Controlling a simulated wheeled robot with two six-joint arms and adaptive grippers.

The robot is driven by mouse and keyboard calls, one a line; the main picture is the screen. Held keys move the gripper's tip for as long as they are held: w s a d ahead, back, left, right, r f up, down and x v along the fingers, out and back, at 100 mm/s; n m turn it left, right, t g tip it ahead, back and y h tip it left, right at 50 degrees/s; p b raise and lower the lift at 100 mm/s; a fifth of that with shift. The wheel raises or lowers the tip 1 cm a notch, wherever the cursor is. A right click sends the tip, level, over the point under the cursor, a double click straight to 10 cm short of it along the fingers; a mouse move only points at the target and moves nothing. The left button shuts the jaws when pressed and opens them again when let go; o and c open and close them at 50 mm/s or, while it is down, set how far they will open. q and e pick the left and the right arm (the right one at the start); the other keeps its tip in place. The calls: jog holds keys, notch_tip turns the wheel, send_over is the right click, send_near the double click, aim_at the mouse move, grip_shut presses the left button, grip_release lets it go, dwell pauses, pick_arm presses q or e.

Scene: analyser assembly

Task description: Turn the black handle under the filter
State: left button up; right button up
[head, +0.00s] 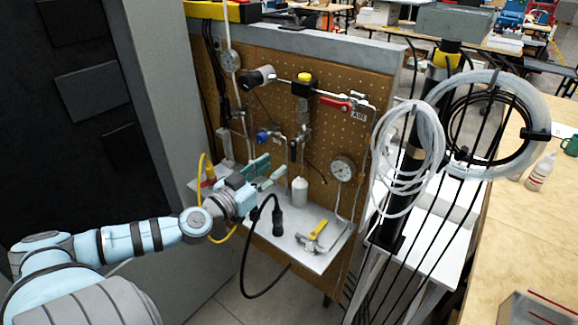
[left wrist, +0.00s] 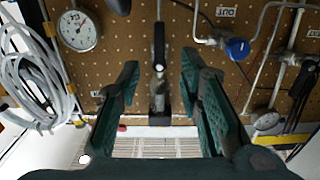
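The black handle (head: 293,151) is on the pegboard pipework, below the grey cylindrical filter body (head: 304,118) with its black and yellow top. In the left wrist view, where the board appears upside down, the black handle (left wrist: 159,45) points along the picture's vertical, with a grey metal cylinder (left wrist: 158,100) below it in the picture. My left gripper (head: 268,171) is open, in front of the board and below the handle in the head view. In the left wrist view its teal fingers (left wrist: 160,85) stand apart either side of the handle's line, with nothing gripped. My right gripper is out of view.
A blue knob (head: 263,136), a red handle (head: 337,104) and a gauge (head: 343,168) are nearby on the board. A white bottle (head: 299,190), black plug (head: 277,220) and yellow-handled valve (head: 317,231) are at the shelf (head: 290,243). Coiled hoses (head: 408,160) hang right.

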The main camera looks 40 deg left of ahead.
aim_at(293, 153)
pick_arm(q)
jog(key=w+p, duration=0.4)
jog(key=w+r+p, duration=0.1)
jog(key=w+p, duration=0.1)
jog(key=shift+w+a+r+p, duration=0.1)
jog(key=shift+w+p, duration=0.15)
jog(key=shift+p, duration=0.05)
jog(key=shift+w+f+p, duration=0.35)
jog(key=shift+w+p, duration=0.25)
jog(key=shift+w, duration=0.1)
jog(key=shift+w+f, duration=0.25)
jog(key=shift+f, duration=0.1)
jog(key=shift+s, duration=0.1)
grip_shut()
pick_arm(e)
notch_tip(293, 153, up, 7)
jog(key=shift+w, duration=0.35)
